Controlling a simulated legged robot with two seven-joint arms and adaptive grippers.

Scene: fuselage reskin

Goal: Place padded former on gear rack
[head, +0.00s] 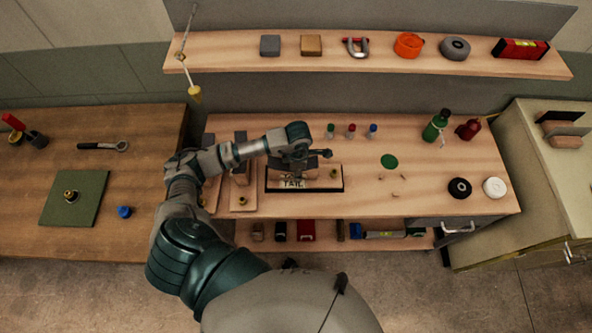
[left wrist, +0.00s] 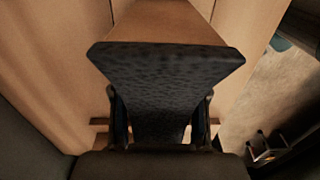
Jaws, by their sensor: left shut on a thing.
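My left gripper (head: 318,155) is over the bench, above a dark-edged tray (head: 303,190) marked TAIL. In the left wrist view, my left gripper (left wrist: 160,112) is shut on a black, rough-textured piece, wide at the far end and narrower between the fingers. This looks like the padded former (left wrist: 165,65). In the head view the held piece is hard to tell from the dark gripper. I cannot tell for sure which thing is the gear rack; wooden stands with upright dark blocks (head: 240,172) are left of the tray, partly behind my arm. My right gripper is not in view.
Small red, blue and green-capped bottles (head: 351,130) stand behind the tray. A green bottle (head: 435,126), a black roll (head: 460,188) and a white roll (head: 494,187) are to the right. A shelf (head: 220,60) runs above the bench. The left table holds a green mat (head: 90,188).

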